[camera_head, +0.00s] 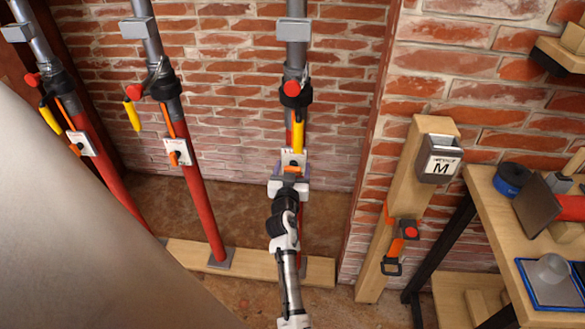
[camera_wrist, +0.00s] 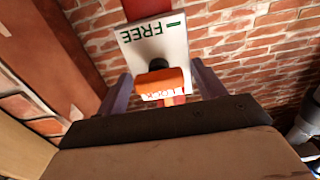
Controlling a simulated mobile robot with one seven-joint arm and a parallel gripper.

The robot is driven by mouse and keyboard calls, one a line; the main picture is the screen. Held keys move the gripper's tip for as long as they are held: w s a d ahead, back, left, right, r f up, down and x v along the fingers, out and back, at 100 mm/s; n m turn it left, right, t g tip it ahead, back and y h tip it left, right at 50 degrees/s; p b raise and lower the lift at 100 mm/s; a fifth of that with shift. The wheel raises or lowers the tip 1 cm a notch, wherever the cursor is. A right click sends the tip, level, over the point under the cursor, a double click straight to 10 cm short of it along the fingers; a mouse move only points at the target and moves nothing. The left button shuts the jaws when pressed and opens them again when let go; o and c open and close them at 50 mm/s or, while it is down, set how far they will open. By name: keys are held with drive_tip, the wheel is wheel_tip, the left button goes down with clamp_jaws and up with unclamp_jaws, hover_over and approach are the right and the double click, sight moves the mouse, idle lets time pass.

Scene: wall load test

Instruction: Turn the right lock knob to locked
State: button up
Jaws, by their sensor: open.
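The right lock knob (camera_wrist: 165,82) is an orange bar on a black hub, on a white plate (camera_wrist: 152,45) on the right red prop. The bar lies crosswise in the wrist view; the plate reads FREE in green, upside down. Red lettering at the bar's lower edge is partly hidden. In the head view the plate (camera_head: 293,158) shows just above my gripper (camera_head: 289,181). My gripper (camera_wrist: 163,86) is open, with one finger on each side of the knob. Small gaps seem to show; contact cannot be told.
Two more red props with plates and orange knobs stand left, the middle one (camera_head: 178,152) and the left one (camera_head: 83,144). A yellow handle (camera_head: 298,137) hangs above the right plate. A wooden post (camera_head: 408,190) and workbench (camera_head: 490,190) stand right. Brick wall is behind.

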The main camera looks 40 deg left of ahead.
drive_tip(key=c, duration=1)
drive_tip(key=shift+o, duration=0.2)
drive_tip(key=shift+n, duration=0.3)
drive_tip(key=n+b, duration=0.1)
drive_tip(key=n, duration=0.3)
drive_tip(key=shift+c, duration=0.2)
drive_tip(key=shift+o, duration=0.2)
drive_tip(key=n, duration=0.4)
drive_tip(key=shift+a, duration=0.1)
drive_tip(key=n+p, duration=0.1)
drive_tip(key=n, duration=0.4)
drive_tip(key=shift+f, duration=0.1)
drive_tip(key=n+p, duration=0.1)
drive_tip(key=n, duration=0.3)
drive_tip(key=shift+s+f, duration=0.1)
drive_tip(key=shift+a+n+p, duration=0.1)
drive_tip(key=shift+n+p, duration=0.2)
